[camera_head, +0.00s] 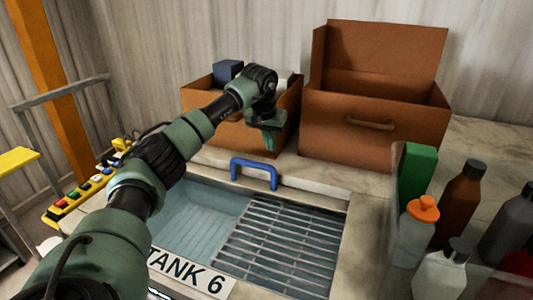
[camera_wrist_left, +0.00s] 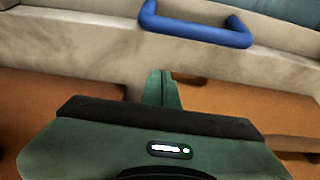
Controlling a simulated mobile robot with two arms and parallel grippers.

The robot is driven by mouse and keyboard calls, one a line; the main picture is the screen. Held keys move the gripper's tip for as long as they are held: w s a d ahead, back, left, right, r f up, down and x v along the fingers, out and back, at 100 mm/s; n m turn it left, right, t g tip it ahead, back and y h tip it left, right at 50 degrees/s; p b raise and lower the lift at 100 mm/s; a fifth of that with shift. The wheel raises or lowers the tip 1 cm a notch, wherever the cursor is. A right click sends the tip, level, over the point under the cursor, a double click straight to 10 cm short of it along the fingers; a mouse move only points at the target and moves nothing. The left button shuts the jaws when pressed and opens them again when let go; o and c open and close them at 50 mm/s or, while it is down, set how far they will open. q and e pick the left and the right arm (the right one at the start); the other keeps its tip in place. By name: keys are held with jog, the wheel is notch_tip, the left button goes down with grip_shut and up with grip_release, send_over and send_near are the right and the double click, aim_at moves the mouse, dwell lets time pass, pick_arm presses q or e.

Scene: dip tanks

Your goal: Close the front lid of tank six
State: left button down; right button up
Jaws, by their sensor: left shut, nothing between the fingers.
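Tank six (camera_head: 190,270), with its "TANK 6" label on the front rim, is open in the head view. Its left part shows a pale blue basin and its right part a metal grate (camera_head: 280,245). A blue handle (camera_head: 254,172) stands at the tank's back edge, on a pale stone-like strip; it also shows in the left wrist view (camera_wrist_left: 195,30). I cannot clearly tell the lid panel from this strip. My left gripper (camera_head: 269,143) is shut and empty, pointing down just behind the handle, apart from it; its fingers show in the wrist view (camera_wrist_left: 161,88).
Two brown boxes stand behind the tank, one holding a dark blue block (camera_head: 227,70), the other an open box (camera_head: 350,130) with a raised lid. Several bottles (camera_head: 458,205) and a green block (camera_head: 418,166) crowd the right. A yellow button panel (camera_head: 85,190) lies left.

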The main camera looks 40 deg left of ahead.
pick_arm(q)
jog(key=shift+x, duration=1.15)
jog(key=shift+s+f+p, duration=0.15)
jog(key=shift+s+p, duration=0.05)
jog(key=shift+p, duration=0.2)
jog(key=s, duration=0.2)
jog(key=s+d+p, duration=0.1)
jog(key=shift+s+f, duration=0.1)
jog(key=shift+f, duration=0.2)
jog(key=shift+d, duration=0.1)
